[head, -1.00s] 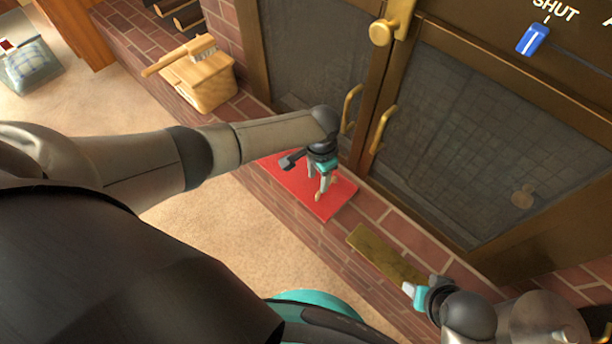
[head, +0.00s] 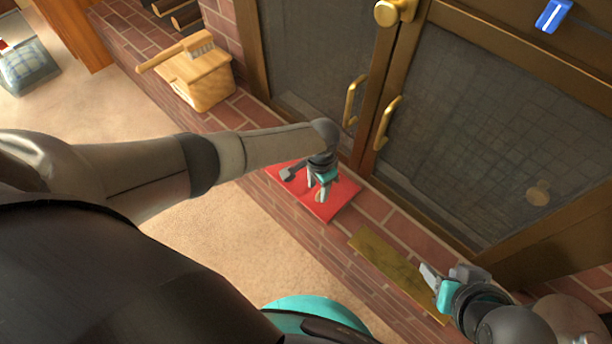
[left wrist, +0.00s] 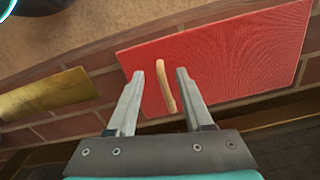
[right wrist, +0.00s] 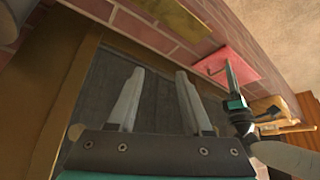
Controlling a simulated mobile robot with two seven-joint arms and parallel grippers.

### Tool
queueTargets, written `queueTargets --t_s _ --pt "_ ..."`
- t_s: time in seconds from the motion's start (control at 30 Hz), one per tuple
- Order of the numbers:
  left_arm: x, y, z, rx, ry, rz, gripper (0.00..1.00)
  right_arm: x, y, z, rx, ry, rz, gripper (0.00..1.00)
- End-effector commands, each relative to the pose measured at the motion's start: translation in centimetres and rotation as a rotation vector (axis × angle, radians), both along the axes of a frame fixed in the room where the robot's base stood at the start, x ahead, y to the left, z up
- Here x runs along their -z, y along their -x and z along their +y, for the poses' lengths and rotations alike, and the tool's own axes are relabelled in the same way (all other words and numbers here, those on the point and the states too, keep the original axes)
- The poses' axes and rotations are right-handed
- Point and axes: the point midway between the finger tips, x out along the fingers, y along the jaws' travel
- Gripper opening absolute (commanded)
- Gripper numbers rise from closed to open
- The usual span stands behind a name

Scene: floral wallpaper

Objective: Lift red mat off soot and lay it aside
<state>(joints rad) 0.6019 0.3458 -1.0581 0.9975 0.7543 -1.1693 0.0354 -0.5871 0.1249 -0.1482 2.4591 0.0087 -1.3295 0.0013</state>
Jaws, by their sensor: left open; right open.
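The red mat (head: 342,203) lies flat on the brick hearth before the fireplace doors. It fills much of the left wrist view (left wrist: 255,50) and shows in the right wrist view (right wrist: 240,62). A tan, finger-shaped loop or handle (left wrist: 165,86) stands on it. My left gripper (head: 318,194) is open above the mat; in the left wrist view (left wrist: 158,72) its fingers lie on either side of the handle, apart from it. My right gripper (head: 446,270) is open and empty, right of the brass plate. No soot shows; whatever lies under the mat is hidden.
A brass-coloured plate (head: 385,262) lies on the hearth right of the mat. Closed mesh doors with brass handles (head: 386,122) stand behind. A wooden box (head: 200,82) with a brush on top sits at the left. Carpet (head: 215,240) in front is clear.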

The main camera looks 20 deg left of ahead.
Motion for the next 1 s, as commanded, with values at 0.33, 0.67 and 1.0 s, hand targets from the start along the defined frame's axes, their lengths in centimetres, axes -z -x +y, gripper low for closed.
queueTargets --t_s 0.33,0.67,1.0 --pt "1.3 -0.1 0.0 -0.002 0.001 0.000 0.51 0.8 -2.2 2.6 -0.038 -0.078 -0.177 0.50" --pt "2.7 -0.1 -0.1 -0.001 0.001 0.000 0.51 0.8 -3.7 4.9 -0.062 -0.161 -0.346 0.50" --pt "3.4 -0.1 0.0 -0.001 0.001 0.001 0.51 0.2 -4.2 6.2 -0.071 -0.216 -0.449 0.50"
